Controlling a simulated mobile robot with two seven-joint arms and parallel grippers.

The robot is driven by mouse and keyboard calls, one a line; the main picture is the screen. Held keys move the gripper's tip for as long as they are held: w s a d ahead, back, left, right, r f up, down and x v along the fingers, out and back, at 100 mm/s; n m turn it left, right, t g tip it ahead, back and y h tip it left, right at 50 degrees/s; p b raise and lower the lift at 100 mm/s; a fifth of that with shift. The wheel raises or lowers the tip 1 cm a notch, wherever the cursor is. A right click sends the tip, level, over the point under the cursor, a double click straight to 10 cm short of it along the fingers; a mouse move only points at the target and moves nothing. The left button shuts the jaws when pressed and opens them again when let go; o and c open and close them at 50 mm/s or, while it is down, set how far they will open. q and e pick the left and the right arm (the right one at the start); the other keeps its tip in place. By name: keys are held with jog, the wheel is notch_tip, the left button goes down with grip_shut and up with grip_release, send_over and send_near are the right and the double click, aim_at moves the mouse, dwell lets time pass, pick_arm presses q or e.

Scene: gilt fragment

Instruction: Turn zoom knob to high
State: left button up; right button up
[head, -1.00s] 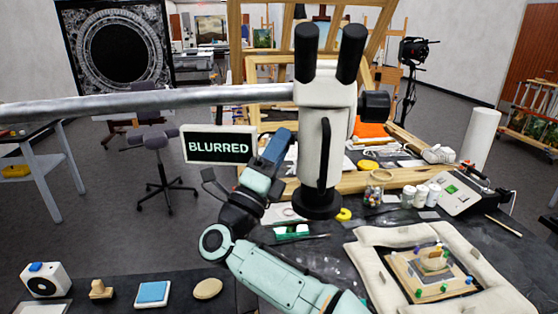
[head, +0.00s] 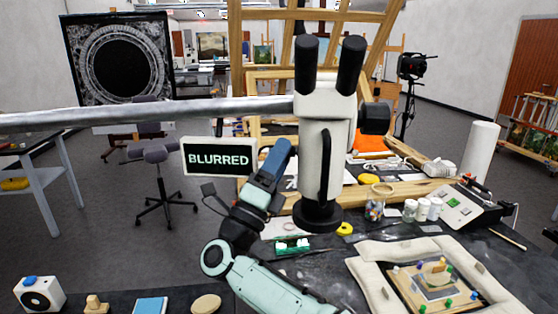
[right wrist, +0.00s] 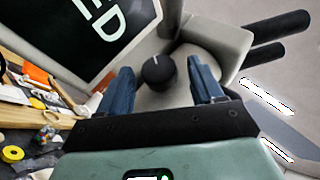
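A white stereo microscope (head: 318,170) with black eyepieces stands on a black base, held by a long metal boom. A small screen (head: 218,158) on its left reads "BLURRED". In the right wrist view a black round knob (right wrist: 158,74) with a light mark sits on the microscope's pale body. My right gripper (head: 278,158) is at the microscope's left side. Its blue fingers are apart in the right wrist view (right wrist: 160,66), one each side of the knob, with gaps showing; I see no contact. A larger black knob (head: 376,118) is on the microscope's right. My left gripper is out of view.
A padded frame (head: 375,283) with a gilt piece lies at front right. Several small items, including a blue block (head: 150,306), line the front left edge. The boom crosses above on the left.

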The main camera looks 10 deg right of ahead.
jog(key=b+v, duration=0.4)
jog(key=v, duration=0.9)
jog(key=shift+s+b, duration=0.15)
jog(key=shift+b, duration=0.2)
jog(key=shift+a+f, duration=0.1)
jog(key=shift+f, duration=0.05)
